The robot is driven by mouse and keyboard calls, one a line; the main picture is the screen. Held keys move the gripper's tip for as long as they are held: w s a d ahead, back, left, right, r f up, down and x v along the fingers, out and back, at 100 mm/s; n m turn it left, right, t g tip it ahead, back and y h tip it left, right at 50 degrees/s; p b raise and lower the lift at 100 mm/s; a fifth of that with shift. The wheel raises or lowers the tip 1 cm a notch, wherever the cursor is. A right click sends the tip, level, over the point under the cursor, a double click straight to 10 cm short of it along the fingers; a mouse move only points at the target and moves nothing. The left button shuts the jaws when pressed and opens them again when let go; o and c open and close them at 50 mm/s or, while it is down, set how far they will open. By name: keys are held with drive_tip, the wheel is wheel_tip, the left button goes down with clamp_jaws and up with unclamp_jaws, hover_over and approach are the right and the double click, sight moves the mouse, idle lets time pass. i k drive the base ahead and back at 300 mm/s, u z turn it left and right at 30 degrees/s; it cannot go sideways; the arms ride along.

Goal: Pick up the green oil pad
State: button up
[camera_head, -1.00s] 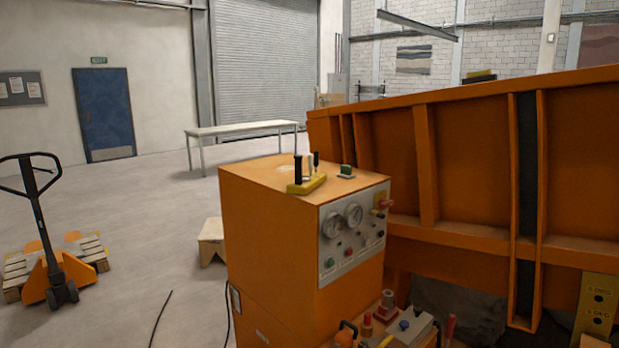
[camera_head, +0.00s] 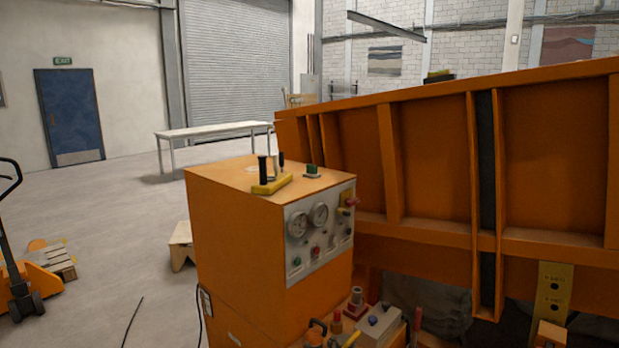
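A small green block on a pale base (camera_head: 312,171) sits on top of the orange control cabinet (camera_head: 232,235), near its back right edge. It looks like the green oil pad, but it is too small in view to be sure. A yellow holder (camera_head: 271,184) with upright dark-handled tools stands just left of it, apart from it. My gripper is not in view.
Several small tools and parts crowd a low surface (camera_head: 370,330) at the cabinet's right foot. A pallet jack (camera_head: 18,270), a pallet and a wooden stool (camera_head: 182,245) stand left. Open floor (camera_head: 110,210) lies left.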

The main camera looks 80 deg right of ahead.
sight(311, 169)
drive_tip(key=u, duration=0.2)
drive_tip(key=k, duration=2.1)
drive_tip(key=z, duration=0.8)
drive_tip(key=i, duration=0.95)
drive_tip(key=u, duration=0.05)
